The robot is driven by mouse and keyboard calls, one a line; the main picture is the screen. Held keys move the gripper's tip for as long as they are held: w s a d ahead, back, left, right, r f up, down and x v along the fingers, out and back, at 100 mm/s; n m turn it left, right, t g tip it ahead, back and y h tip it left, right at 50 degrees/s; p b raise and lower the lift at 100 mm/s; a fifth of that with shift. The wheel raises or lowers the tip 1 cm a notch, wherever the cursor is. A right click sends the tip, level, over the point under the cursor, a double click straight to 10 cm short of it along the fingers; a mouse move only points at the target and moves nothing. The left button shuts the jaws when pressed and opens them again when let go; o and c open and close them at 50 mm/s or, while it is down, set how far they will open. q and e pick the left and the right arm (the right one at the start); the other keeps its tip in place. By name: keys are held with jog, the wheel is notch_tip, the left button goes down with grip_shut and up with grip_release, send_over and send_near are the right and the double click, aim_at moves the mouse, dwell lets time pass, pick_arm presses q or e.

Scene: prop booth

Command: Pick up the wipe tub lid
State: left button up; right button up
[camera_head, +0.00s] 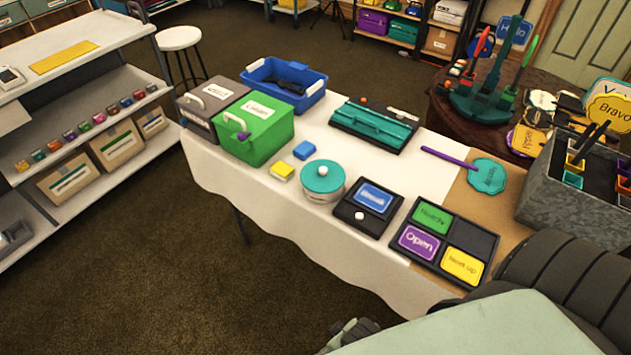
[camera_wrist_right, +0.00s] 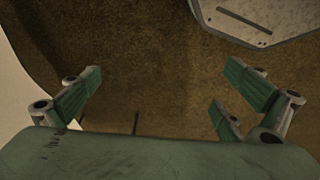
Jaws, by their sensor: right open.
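The wipe tub (camera_head: 323,192) is a round white tub on the front part of the table. Its teal lid (camera_head: 316,181) with a white knob sits on top of it. My right gripper (camera_wrist_right: 162,82) is open and empty in the right wrist view, with brown floor beyond its fingers. In the head view only a small part of it shows at the bottom edge, in front of and below the table, well apart from the lid. The lid is not in the wrist view. My left gripper is in neither view.
Close around the tub are a yellow sponge (camera_head: 283,172), a blue block (camera_head: 304,150), a black holder with a blue card (camera_head: 374,197) and a green box (camera_head: 265,137). A black tray of signs (camera_head: 467,238) lies to the right. White cloth is bare in front of the tub.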

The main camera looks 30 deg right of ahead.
jog(key=w+a+r+n+y+b, duration=0.1)
jog(key=w+a+r+n+b, duration=0.2)
jog(key=w+r, duration=0.55)
jog(key=w+a+r+n+y+b, duration=0.1)
jog(key=w+a+r+n+b, duration=0.15)
jog(key=w+a+r, duration=0.65)
notch_tip(320, 180, up, 19)
jog(key=n+g+h, duration=0.1)
jog(key=n+h, duration=0.3)
jog(key=n, duration=0.1)
send_over(322, 172)
jog(key=shift+s+a+f+m+p, duration=0.15)
jog(key=shift+a+m+p, duration=0.1)
jog(key=shift+a+p, duration=0.15)
jog(key=f, duration=0.4)
jog(key=f+p, duration=0.1)
jog(key=f, duration=0.1)
jog(key=shift+d+f, duration=0.1)
jog(key=shift+d, duration=0.3)
jog(key=shift+f, duration=0.6)
